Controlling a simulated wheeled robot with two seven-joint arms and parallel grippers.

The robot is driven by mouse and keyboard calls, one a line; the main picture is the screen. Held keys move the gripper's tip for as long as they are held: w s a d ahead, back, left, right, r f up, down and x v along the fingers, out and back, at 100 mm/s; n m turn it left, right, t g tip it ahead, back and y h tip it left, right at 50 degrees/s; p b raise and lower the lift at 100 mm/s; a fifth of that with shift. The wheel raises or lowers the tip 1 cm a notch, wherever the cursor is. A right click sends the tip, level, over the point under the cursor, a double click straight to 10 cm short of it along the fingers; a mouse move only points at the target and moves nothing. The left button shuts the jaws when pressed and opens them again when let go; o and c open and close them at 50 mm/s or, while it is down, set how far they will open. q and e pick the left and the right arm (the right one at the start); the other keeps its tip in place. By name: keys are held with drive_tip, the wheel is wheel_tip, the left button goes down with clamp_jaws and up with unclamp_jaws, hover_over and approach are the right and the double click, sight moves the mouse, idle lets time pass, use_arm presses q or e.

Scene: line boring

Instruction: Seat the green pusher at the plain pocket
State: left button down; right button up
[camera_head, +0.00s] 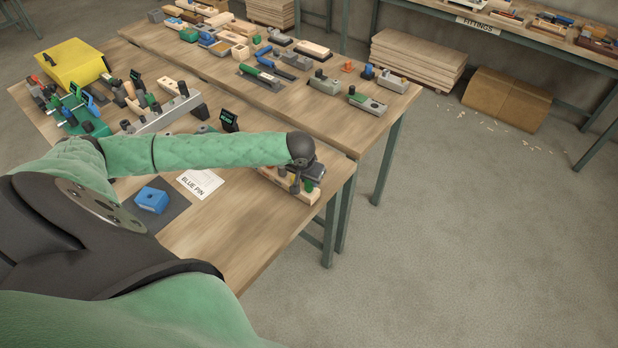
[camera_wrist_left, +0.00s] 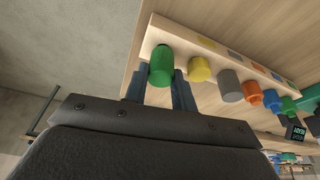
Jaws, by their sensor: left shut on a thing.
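A green pusher (camera_wrist_left: 161,66), a short cylinder, shows at the near end of a wooden rack (camera_wrist_left: 152,42) in the left wrist view. My left gripper (camera_wrist_left: 160,84) has its two fingers on either side of the pusher and is shut on it. I cannot tell whether the pusher still touches the rack. In the head view the left gripper (camera_head: 299,183) is over the rack (camera_head: 276,183) at the table's right corner, partly hiding it. I cannot tell which part holds the plain pocket. My right gripper is not in view.
Yellow (camera_wrist_left: 199,69), grey (camera_wrist_left: 230,86) and orange (camera_wrist_left: 253,93) pieces stand beside the pusher in a row. A blue block (camera_head: 151,199) sits on a dark mat, near a BLUE PIN card (camera_head: 201,184). The table front (camera_head: 235,232) is clear. Fixtures crowd the back left.

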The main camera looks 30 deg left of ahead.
use_arm(q)
drive_tip(key=shift+f, duration=0.45)
drive_tip(key=c, duration=1.1)
unclamp_jaws()
drive_tip(key=shift+o, duration=0.2)
drive_tip(key=shift+p+v, duration=1.3)
drive_tip(key=shift+v, duration=2.75)
drive_tip(key=shift+d, duration=0.15)
